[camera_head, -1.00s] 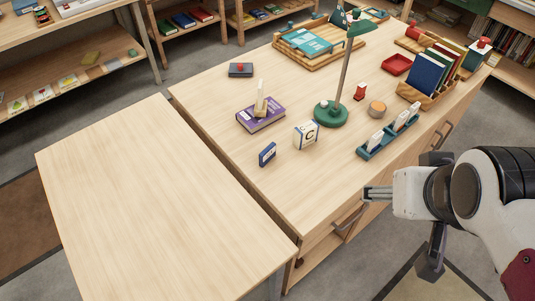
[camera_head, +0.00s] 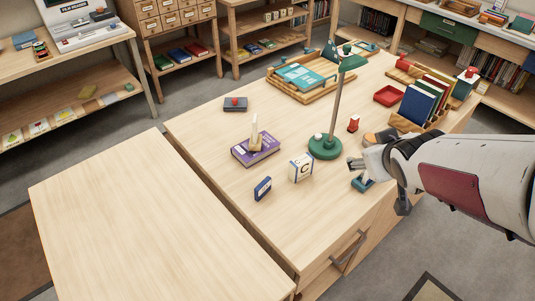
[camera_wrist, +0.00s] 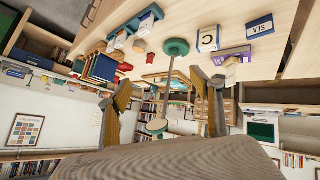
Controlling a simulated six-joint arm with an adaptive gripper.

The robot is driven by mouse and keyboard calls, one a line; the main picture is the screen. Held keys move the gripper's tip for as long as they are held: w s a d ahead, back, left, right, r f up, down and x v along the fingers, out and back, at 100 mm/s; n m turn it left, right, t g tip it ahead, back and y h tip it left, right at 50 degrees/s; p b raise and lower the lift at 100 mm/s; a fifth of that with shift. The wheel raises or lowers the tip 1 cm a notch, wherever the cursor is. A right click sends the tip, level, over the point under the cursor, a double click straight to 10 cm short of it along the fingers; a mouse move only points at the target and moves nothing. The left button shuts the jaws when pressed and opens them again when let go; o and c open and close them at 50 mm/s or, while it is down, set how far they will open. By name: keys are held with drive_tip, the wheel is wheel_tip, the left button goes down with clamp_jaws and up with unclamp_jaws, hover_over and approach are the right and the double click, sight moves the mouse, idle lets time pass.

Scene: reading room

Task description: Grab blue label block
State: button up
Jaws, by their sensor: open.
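The blue label block (camera_head: 263,188) stands upright on the wooden desk near its left edge. It shows small and dark blue in the head view. In the wrist view a block with blue edges and a lettered white face (camera_wrist: 261,27), seemingly the same one, is at the upper right. My gripper (camera_head: 357,165) is over the right part of the desk, well to the right of the block. In the wrist view its two fingers (camera_wrist: 161,80) are spread with nothing held between them.
A white block lettered C (camera_head: 301,168) stands between my gripper and the blue block. A green lamp (camera_head: 325,147) rises behind. A purple book (camera_head: 255,150) lies farther left. My gripper partly hides a teal card holder (camera_head: 362,184). The adjoining left tabletop (camera_head: 130,225) is bare.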

drive_tip(key=w+a+f+n+y, duration=0.2)
drive_tip(key=w+a+f, duration=0.1)
drive_tip(key=w+f, duration=0.15)
drive_tip(key=n+g+y, duration=0.2)
drive_tip(key=n+y, duration=0.3)
drive_tip(key=y, duration=0.4)
approach(265, 183)
drive_tip(key=w, duration=0.1)
drive_tip(key=w+f, duration=0.1)
drive_tip(key=shift+w+a, duration=0.3)
drive_tip(key=shift+a, duration=0.05)
drive_tip(key=shift+s+a+f+y, duration=0.4)
drive_tip(key=shift+s+a, duration=0.1)
drive_tip(key=shift+a, duration=0.1)
drive_tip(key=shift+x, duration=1.25)
drive_tip(key=shift+a, duration=0.1)
